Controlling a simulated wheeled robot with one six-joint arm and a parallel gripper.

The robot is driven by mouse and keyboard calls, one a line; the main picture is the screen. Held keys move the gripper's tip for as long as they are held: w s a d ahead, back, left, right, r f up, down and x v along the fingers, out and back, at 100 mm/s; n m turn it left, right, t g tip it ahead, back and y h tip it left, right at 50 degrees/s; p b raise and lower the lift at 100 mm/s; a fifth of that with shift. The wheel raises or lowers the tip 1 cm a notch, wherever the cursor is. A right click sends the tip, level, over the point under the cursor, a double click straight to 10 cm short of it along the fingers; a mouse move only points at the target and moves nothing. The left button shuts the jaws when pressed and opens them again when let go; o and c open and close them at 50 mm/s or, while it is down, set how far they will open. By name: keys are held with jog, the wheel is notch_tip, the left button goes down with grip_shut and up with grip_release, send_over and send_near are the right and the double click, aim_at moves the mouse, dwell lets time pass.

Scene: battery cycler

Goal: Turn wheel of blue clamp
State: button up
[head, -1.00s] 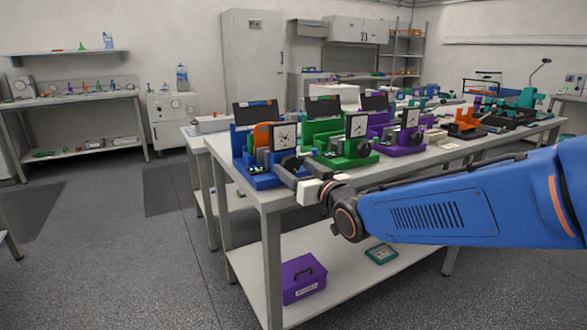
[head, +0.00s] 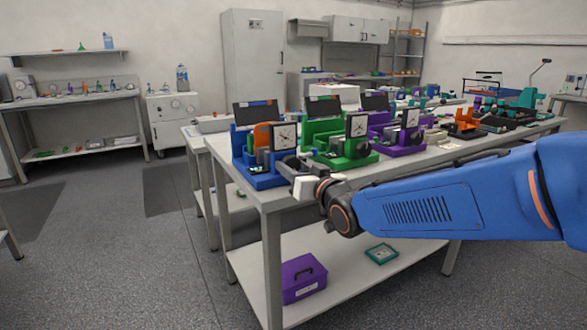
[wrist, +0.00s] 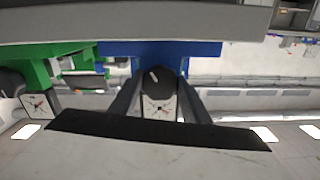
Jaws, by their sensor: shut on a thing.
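The blue clamp (head: 264,181) stands at the near left corner of the table, with a white dial and an orange part on it. Its dark round wheel (head: 291,161) faces my arm. My gripper (head: 287,170) reaches in from the right at the wheel. In the wrist view, the wheel (wrist: 157,84) sits between the two fingers of my gripper (wrist: 157,92), which are shut on it. A white mark shows on the wheel's face. The blue body (wrist: 205,48) shows behind it, and the fingers hide the wheel's sides.
A green clamp (head: 345,161) stands close to the right of the blue one, and a purple clamp (head: 403,150) beyond it. The table's near edge (head: 270,209) lies just below my gripper. A purple box (head: 303,278) sits on the lower shelf.

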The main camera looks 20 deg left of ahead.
jog(key=shift+m, duration=0.6)
jog(key=o, duration=1)
jog(key=shift+o, duration=0.2)
jog(key=v, duration=1.7)
jog(key=shift+s, duration=0.25)
jog(key=shift+d, duration=0.1)
